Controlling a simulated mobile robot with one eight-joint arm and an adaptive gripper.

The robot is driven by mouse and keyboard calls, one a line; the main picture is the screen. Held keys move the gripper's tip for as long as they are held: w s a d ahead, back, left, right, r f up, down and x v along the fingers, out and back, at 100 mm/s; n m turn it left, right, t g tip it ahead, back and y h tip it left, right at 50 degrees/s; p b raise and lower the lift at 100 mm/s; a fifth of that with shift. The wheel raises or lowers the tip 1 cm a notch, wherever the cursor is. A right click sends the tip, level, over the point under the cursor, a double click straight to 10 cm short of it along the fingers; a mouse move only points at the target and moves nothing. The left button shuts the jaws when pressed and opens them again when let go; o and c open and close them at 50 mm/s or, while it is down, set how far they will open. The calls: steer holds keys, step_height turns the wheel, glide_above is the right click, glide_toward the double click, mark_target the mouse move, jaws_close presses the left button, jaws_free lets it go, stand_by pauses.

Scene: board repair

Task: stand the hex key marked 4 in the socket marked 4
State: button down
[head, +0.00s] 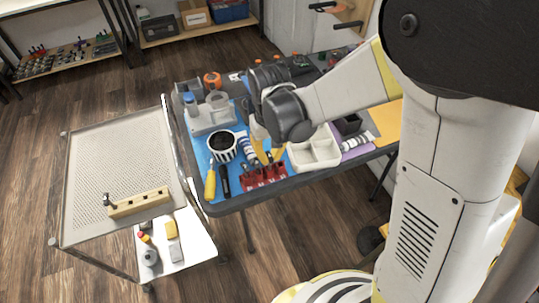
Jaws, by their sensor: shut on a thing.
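My gripper (259,131) is over the dark table, low above the tools near the front of the blue mat. My dark wrist covers much of it. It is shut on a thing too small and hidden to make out. A wooden block (138,203) with several dark holes lies on the perforated trolley top at the left, far from my gripper. A small dark piece (106,199) stands at the block's left end. I cannot read any number on the block or on a key, and cannot pick out the hex key marked 4.
Around my gripper on the table are a striped cup (223,146), a red rack (263,176), a yellow-handled tool (210,184) and a white divided tray (314,150). A gap separates table and trolley (115,160). Most of the trolley top is clear.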

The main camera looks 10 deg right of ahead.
steer(key=shift+f, duration=0.1)
stand_by(0.3)
steer(key=shift+f+b, duration=0.25)
steer(key=shift+b, duration=0.1)
steer(key=c, duration=1.3)
jaws_free()
steer(key=shift+r, duration=0.1)
steer(key=shift+r+p, duration=2.65)
steer(key=shift+r, duration=0.75)
